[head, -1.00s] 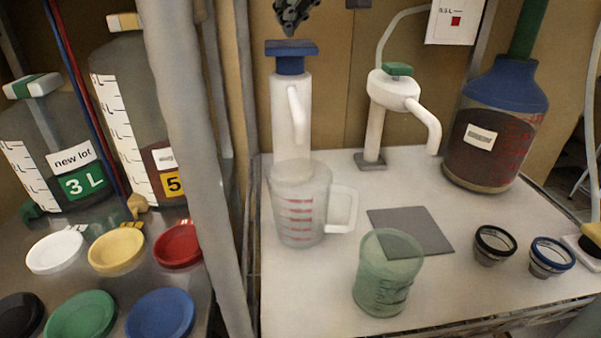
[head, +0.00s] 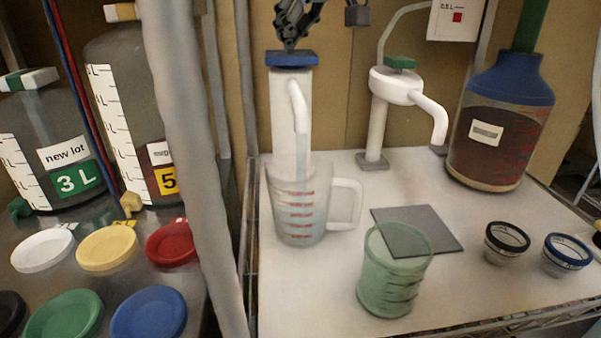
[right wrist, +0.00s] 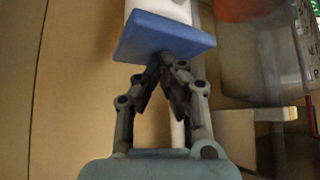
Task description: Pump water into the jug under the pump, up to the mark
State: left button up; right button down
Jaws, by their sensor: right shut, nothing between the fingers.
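The white pump (head: 288,120) with a flat blue top (head: 292,59) stands at the back left of the white table. My right gripper (head: 290,46) is shut and empty, pointing down, its tips at the blue top. In the right wrist view the gripper tips (right wrist: 167,62) meet the edge of the blue top (right wrist: 165,38). The clear jug (head: 300,215) with red marks stands upright under the pump spout (head: 298,108). A pale stream (head: 301,155) runs from the spout into the jug. The water level is hard to tell. My left gripper is not in view.
A green-tinted cup (head: 395,280) stands in front, by a grey mat (head: 418,230). A second pump with a green top (head: 398,63) and a blue-capped carboy (head: 495,130) stand behind. Two small rimmed cups (head: 506,242) are at right. A grey post (head: 190,170) rises left of the table.

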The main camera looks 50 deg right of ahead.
jog(key=shift+f, duration=0.3)
jog(key=shift+r, duration=0.2)
jog(key=shift+r+p, duration=1.65)
jog(key=shift+r, duration=0.35)
jog(key=shift+f, duration=0.15)
